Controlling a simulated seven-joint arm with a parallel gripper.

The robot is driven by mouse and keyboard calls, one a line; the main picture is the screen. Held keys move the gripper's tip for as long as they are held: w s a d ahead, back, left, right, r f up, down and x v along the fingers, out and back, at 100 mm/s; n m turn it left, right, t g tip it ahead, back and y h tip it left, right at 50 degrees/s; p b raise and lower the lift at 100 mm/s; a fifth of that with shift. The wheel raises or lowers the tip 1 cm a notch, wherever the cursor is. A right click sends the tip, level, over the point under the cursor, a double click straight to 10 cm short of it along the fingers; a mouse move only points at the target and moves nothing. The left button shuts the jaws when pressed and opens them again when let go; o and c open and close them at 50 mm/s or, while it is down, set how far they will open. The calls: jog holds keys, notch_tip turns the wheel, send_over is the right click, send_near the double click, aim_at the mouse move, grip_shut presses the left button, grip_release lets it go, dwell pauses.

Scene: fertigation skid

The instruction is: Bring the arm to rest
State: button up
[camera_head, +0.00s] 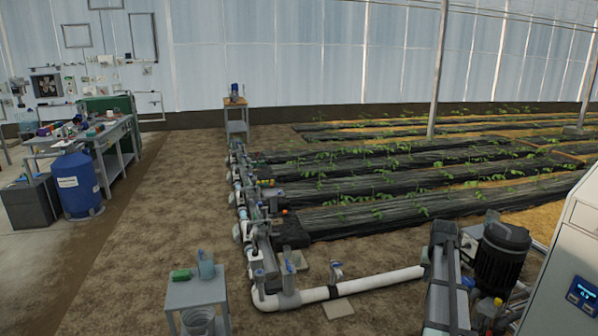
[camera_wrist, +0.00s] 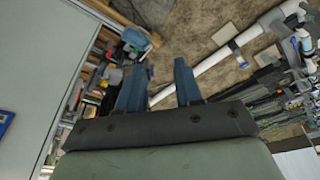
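My gripper (camera_wrist: 160,76) shows in the wrist view as two blue-grey fingers on a dark mount. The fingers stand apart, and nothing is held between them. A white pipe and brown soil show beyond the gap, some way off. I cannot make out my gripper in the head view.
A pale control cabinet (camera_head: 570,245) with a blue screen stands at the right; a large pale panel (camera_wrist: 50,55) fills the wrist view's left side. A black motor (camera_head: 502,258), white pipe (camera_head: 355,284) and small grey table (camera_head: 196,291) stand nearby. Open soil (camera_head: 150,215) lies at left.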

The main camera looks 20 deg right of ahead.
jog(key=s+a+f+n+y, duration=0.15)
jog(key=a+f, duration=0.45)
jog(key=a, duration=0.6)
jog(key=s+a+f+n+g, duration=0.1)
jog(key=a+f+n, duration=0.1)
jog(key=a+f, duration=0.75)
jog(key=s+a+f+n, duration=0.15)
jog(key=a+f, duration=0.25)
jog(key=a, duration=1.1)
jog(key=s+a+f+n+g, duration=0.1)
jog(key=s+a+f+n, duration=0.35)
jog(key=a, duration=0.65)
jog(key=s+f+g, duration=0.2)
jog(key=s+f, duration=0.5)
jog(key=s, duration=0.3)
jog(key=s+f+m+g, duration=0.1)
jog(key=s+f+g, duration=0.1)
jog(key=s+f, duration=0.5)
jog(key=s+f+g, duration=0.3)
jog(key=s+f, duration=0.3)
jog(key=s, duration=0.8)
jog(key=shift+d+f, duration=0.35)
jog(key=shift+f, duration=0.05)
